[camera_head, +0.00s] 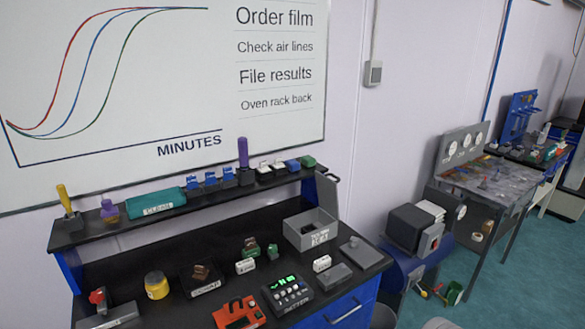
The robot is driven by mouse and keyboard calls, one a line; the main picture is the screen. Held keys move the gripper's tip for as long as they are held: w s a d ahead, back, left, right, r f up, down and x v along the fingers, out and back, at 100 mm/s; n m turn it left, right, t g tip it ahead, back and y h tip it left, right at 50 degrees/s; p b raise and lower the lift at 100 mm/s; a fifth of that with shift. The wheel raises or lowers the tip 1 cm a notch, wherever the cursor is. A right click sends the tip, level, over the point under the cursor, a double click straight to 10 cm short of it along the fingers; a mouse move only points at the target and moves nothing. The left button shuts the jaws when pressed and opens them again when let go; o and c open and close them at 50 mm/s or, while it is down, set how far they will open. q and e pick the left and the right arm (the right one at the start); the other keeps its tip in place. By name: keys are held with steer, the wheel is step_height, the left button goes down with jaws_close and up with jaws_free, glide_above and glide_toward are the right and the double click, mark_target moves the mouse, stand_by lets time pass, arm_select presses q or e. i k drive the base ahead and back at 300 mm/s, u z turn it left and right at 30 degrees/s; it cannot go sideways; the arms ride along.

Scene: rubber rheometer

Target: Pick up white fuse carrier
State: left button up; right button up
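Two small white blocks with dark marks lie on the black bench top: a left white block (245,266) beside a green part, and a right white block (322,264) in front of the open grey box. Small white-topped pieces (264,169) also stand on the raised shelf. I cannot tell which of these is the white fuse carrier; the labels are too small to read. Neither of my grippers is in view.
The black bench (180,306) also holds a yellow jar (156,285), a dark tray with brown pieces, an orange device (238,313), a black meter with green digits (287,294) and the open grey box (311,229). A raised shelf (110,231) runs behind.

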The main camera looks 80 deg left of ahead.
mark_target(264, 166)
steer(key=i, duration=1.7)
steer(key=u, duration=1.65)
